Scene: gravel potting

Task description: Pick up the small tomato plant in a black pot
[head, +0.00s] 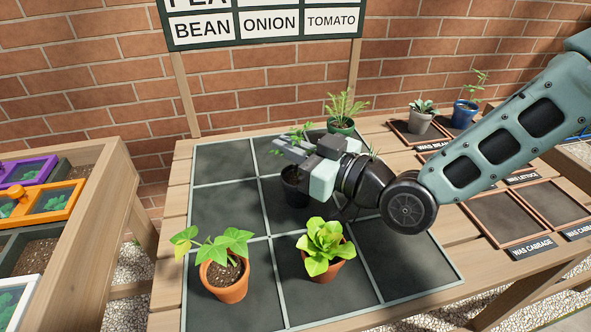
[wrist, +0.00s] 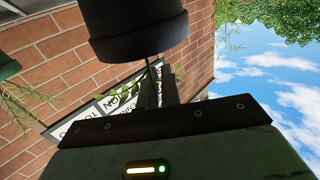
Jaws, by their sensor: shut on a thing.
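The small tomato plant (head: 299,131) shows its leaves above and behind my gripper (head: 296,160) in the head view. Its black pot (head: 294,190) hangs or stands just below the gripper, over the middle of the dark grid mat (head: 220,208). I cannot tell whether it touches the mat. In the wrist view the black pot (wrist: 137,30) fills the top, and the thin stem runs from it between the fingers (wrist: 160,87) of my gripper, which is shut on it. My gripper hides part of the plant.
A leafy plant in a terracotta pot (head: 228,277), a lettuce-like plant (head: 322,246) and a plant in a green pot (head: 342,124) stand on the mat. Framed trays (head: 507,212) lie at right, two holding potted plants. A sign board (head: 262,22) stands behind. Several mat squares are bare.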

